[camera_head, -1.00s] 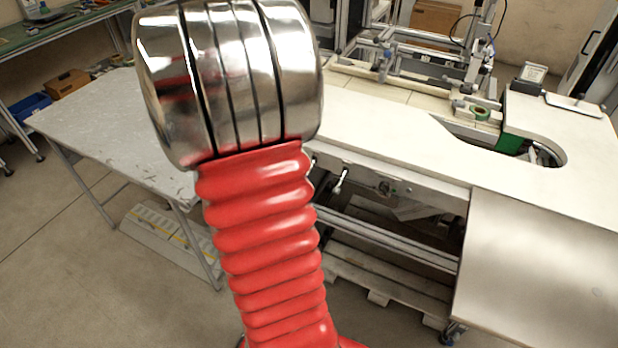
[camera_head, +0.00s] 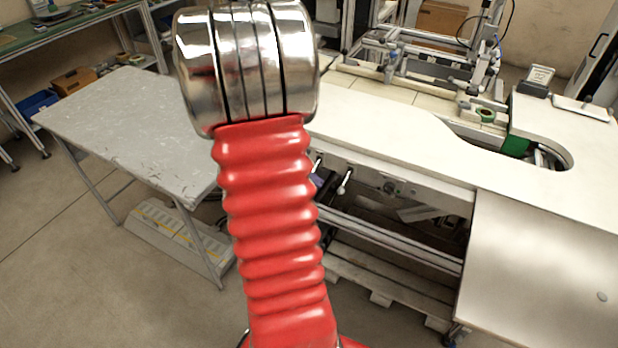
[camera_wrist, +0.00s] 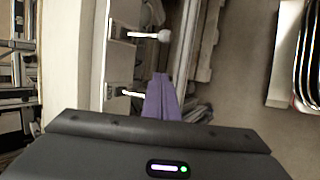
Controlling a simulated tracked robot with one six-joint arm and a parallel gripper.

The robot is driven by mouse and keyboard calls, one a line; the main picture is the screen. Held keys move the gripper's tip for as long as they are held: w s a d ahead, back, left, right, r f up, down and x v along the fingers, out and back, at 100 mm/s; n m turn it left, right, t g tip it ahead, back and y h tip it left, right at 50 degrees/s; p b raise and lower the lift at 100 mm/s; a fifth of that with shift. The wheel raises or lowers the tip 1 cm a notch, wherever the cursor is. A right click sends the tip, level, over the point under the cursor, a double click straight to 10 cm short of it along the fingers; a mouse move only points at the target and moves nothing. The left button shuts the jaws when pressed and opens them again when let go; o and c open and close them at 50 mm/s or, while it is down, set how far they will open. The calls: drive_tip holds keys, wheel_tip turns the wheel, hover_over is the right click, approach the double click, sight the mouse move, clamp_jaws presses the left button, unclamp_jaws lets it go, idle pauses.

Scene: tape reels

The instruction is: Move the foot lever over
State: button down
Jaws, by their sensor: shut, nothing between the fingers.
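Two short levers with pale knobs stick out from the front of the pale machine table, below its top. One lever (camera_head: 345,181) shows clear of my arm; the other (camera_head: 317,165) is beside my arm's edge. In the wrist view one lever (camera_wrist: 163,36) lies ahead of my fingertips and the other (camera_wrist: 131,92) lies just left of them. I cannot tell which is the foot lever. My gripper (camera_wrist: 161,76) has purple fingers, shut and empty. Its fingertips are between the levers' heights in the wrist view; contact with the nearer lever cannot be told.
The machine table (camera_head: 390,135) has a rail and a wooden pallet (camera_head: 365,280) beneath it. A grey table (camera_head: 130,125) stands at the left, with a pale box (camera_head: 165,235) below it. Open floor lies at the lower left. My arm hides part of the gap between the tables.

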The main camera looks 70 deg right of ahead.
sight(344, 183)
drive_tip(key=shift+s+d+f, duration=0.1)
drive_tip(key=shift+s+f, duration=0.1)
drive_tip(key=shift+s, duration=0.55)
drive_tip(key=shift+s+d+f, duration=0.1)
drive_tip(key=shift+s+f, duration=0.15)
drive_tip(key=shift+s, duration=0.45)
drive_tip(key=shift+s+d+f, duration=0.1)
drive_tip(key=shift+s+f, duration=0.1)
drive_tip(key=shift+s, duration=0.55)
drive_tip(key=shift+w, duration=0.15)
drive_tip(key=shift+r, duration=0.15)
